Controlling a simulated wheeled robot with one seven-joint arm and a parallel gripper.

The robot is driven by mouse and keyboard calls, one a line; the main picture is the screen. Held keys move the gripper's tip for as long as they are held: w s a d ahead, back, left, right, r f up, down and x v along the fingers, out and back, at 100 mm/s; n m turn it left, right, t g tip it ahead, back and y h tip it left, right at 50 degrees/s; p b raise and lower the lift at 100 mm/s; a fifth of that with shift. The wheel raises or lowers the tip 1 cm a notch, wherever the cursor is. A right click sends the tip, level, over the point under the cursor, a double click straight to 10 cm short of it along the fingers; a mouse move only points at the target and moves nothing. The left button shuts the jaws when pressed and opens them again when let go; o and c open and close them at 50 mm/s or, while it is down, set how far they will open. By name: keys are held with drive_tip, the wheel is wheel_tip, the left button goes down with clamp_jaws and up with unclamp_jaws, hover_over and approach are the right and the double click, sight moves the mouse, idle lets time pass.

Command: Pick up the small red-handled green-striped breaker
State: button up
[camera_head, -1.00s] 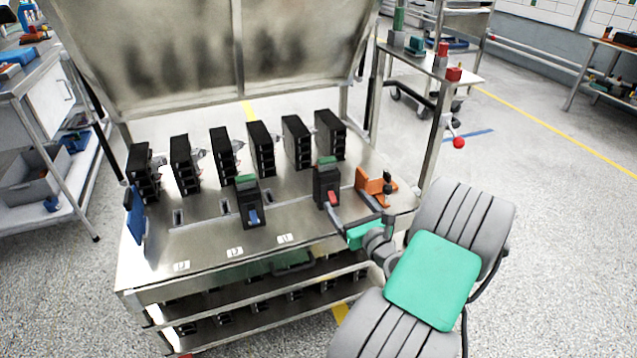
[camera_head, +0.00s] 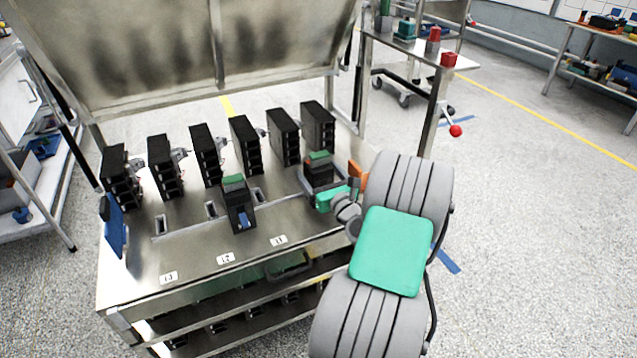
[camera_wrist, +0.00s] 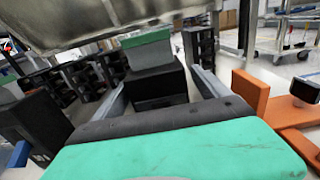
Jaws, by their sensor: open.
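The black breaker with a green stripe on top (camera_head: 319,172) stands upright on the metal bench top, at the right end of its front row. Its red handle is hidden now behind my gripper. My gripper (camera_head: 323,182) is open, low over the bench, with a finger on each side of this breaker. In the wrist view the breaker (camera_wrist: 158,85) sits between the two grey fingers (camera_wrist: 161,92); I cannot tell whether they touch it. A similar green-striped breaker with a blue handle (camera_head: 239,206) stands to the left.
An orange fixture (camera_head: 357,174) is close to the right of my gripper. A row of taller black modules (camera_head: 205,155) stands behind, below a raised metal lid (camera_head: 150,55). A blue part (camera_head: 113,225) is at the bench's left edge. The front strip with labels is clear.

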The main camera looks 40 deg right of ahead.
clamp_jaws()
idle(0.8)
